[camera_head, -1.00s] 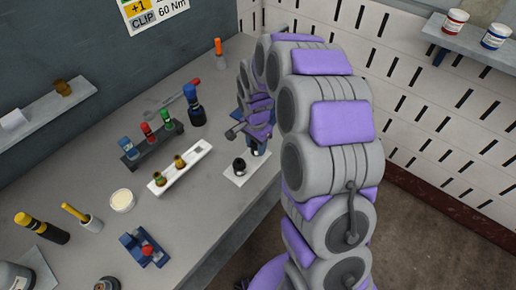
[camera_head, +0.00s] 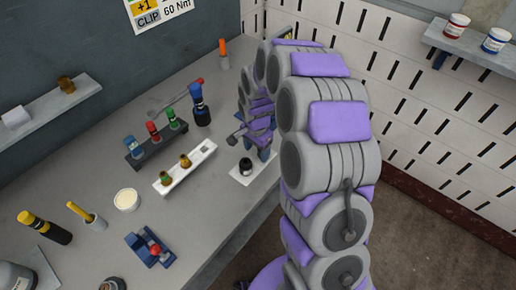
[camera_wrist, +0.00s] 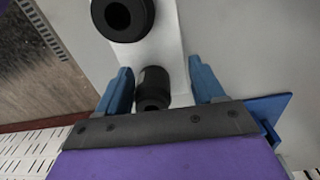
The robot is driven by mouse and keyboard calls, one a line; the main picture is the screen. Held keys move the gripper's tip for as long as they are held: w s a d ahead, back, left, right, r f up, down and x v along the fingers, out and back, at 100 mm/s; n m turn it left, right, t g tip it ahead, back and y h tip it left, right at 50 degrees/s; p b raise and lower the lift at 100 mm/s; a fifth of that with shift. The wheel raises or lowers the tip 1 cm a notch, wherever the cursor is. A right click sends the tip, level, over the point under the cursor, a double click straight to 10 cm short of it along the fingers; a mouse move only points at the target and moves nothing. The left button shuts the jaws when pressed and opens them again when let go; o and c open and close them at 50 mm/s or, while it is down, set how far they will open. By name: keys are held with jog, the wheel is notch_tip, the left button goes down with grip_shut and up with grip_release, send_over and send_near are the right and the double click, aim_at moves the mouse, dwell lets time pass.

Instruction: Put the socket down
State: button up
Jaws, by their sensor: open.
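Two black sockets are on a white plate (camera_head: 241,178). In the wrist view one socket (camera_wrist: 153,88) stands between the two blue fingers of my gripper (camera_wrist: 161,85), with gaps on both sides. The other socket (camera_wrist: 124,15) is farther up the picture on the same white plate (camera_wrist: 170,45), outside the fingers. In the head view one black socket (camera_head: 246,166) shows on the plate, and my arm partly covers the other. My gripper (camera_head: 264,155) is open and low over the plate's right end.
A white holder (camera_head: 208,149) with brass pieces and a dark rack (camera_head: 163,147) with coloured caps stand left of the plate. A blue-capped bottle (camera_head: 199,105) stands behind. A white round tub (camera_head: 126,199) and a blue clamp (camera_head: 148,248) are nearer. The bench's edge is close to the plate's right.

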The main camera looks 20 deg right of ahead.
jog(key=d+r, duration=0.1)
jog(key=r, duration=0.2)
jog(key=d+r+p, duration=0.1)
jog(key=shift+d+r, duration=0.3)
jog(key=s+r+n+p, duration=0.1)
jog(key=s+r, duration=0.2)
jog(key=r, duration=0.3)
jog(key=s+r+n, duration=0.1)
jog(key=s+r, duration=0.2)
jog(key=r, duration=0.2)
jog(key=s+r+n, duration=0.1)
jog(key=s+n, duration=0.2)
jog(key=s, duration=0.6)
jog(key=s+a+r+n+g, duration=0.1)
jog(key=s+r+n, duration=0.1)
jog(key=s, duration=0.8)
jog(key=s+a+r+n, duration=0.1)
jog(key=s+n, duration=0.3)
jog(key=s, duration=0.5)
jog(key=shift+s+r+g, duration=0.3)
jog(key=shift+r+g, duration=0.1)
jog(key=shift+d, duration=0.3)
